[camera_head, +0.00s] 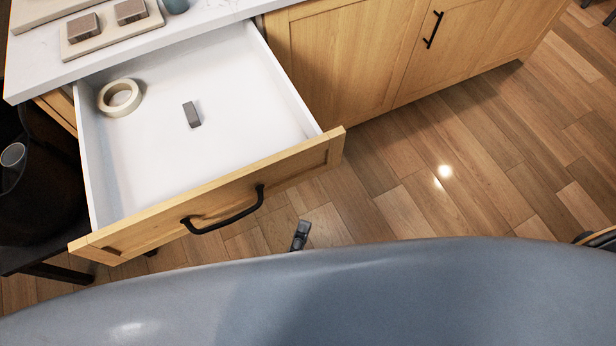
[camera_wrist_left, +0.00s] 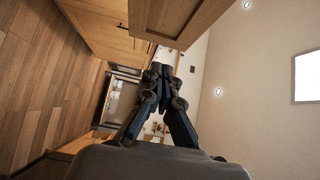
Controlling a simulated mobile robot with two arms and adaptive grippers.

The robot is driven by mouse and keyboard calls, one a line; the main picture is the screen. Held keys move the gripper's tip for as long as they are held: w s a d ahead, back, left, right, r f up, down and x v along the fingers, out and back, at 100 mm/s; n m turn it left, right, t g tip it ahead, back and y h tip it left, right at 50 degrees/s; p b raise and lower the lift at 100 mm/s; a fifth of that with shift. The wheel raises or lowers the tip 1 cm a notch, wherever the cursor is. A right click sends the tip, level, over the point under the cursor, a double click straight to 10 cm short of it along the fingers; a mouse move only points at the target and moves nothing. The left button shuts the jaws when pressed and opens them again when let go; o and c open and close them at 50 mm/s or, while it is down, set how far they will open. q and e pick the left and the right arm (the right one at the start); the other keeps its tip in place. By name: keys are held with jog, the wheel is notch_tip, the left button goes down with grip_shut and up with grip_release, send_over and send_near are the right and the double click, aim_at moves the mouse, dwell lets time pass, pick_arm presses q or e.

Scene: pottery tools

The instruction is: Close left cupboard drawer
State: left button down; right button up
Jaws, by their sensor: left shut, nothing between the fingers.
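The wooden cupboard drawer (camera_head: 120,242) is pulled far out in the head view, with a white interior and a black bar handle (camera_head: 225,212) on its front. A cream tape roll (camera_head: 104,98) and a small grey block (camera_head: 191,114) lie inside it. My left gripper (camera_head: 300,236) shows only as a dark tip in front of the drawer, right of the handle and apart from it. In the left wrist view, its fingers (camera_wrist_left: 167,60) meet at the tips, shut and empty. My right gripper is not in view.
A white countertop (camera_head: 210,17) above the drawer holds a board with two brown blocks (camera_head: 82,27). Closed cupboard doors (camera_head: 370,50) stand to the right. A dark chair or stool (camera_head: 40,190) is close to the drawer's left side. The wooden floor (camera_head: 440,180) at the right is clear.

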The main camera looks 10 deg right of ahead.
pick_arm(q)
jog(key=p, duration=0.1)
send_near(311, 165)
jog(key=w+d, duration=0.1)
jog(key=d, duration=0.3)
jog(key=w, duration=0.1)
jog(key=w+a, duration=0.1)
jog(key=w, duration=0.1)
jog(key=shift+w+p, duration=0.2)
jog(key=shift+p, duration=0.15)
jog(key=shift+w+a, duration=0.1)
jog(key=shift+w, duration=0.3)
